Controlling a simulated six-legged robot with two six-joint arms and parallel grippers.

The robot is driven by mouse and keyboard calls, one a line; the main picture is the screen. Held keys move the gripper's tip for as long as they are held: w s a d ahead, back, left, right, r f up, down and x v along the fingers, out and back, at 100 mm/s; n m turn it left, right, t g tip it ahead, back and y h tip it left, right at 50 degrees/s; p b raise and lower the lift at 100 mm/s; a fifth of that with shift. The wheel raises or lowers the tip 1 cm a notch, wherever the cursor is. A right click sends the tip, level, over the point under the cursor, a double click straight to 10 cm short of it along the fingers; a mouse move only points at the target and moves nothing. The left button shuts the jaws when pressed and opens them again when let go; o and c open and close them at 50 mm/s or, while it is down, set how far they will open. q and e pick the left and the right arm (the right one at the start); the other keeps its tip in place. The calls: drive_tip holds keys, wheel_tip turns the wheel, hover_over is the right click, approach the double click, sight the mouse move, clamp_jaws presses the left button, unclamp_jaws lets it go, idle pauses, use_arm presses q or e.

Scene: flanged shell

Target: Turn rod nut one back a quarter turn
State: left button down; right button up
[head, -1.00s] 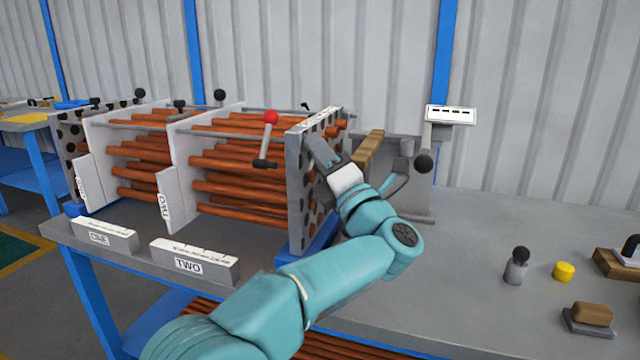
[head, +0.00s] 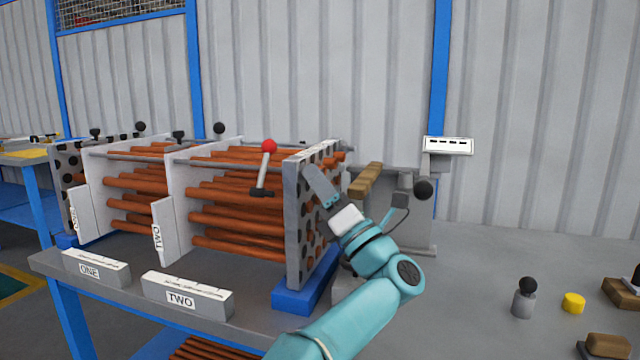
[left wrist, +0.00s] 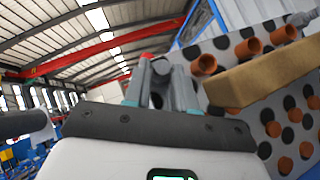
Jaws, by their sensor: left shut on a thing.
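The flanged shell's end plate (head: 294,215), grey with a white holed face, stands at the right end of the bundle of copper tubes (head: 235,195). My left gripper (head: 312,178) is at the upper near corner of this plate. In the left wrist view its fingers (left wrist: 160,84) are closed around a small grey cylindrical part (left wrist: 162,72), which looks like the rod nut at that corner. The fingers hide most of it, and its turned angle cannot be told. Another grey rod end (left wrist: 300,18) shows at the upper right of the wrist view. My right gripper is not in view.
A lever with a red knob (head: 269,146) stands left of the plate. A wooden bar (head: 366,178) lies close to the right of my gripper. Blocks marked ONE (head: 95,268) and TWO (head: 187,296) line the front edge. The bench to the right has free room.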

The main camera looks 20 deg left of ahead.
use_arm(q)
drive_tip(key=shift+a+r, duration=0.15)
drive_tip(key=shift+a, duration=0.05)
drive_tip(key=c, duration=0.9)
unclamp_jaws()
drive_tip(key=shift+d+f, duration=0.1)
drive_tip(key=shift+f, duration=0.1)
drive_tip(key=b+v, duration=0.1)
drive_tip(key=v, duration=1.5)
drive_tip(key=shift+d, duration=0.1)
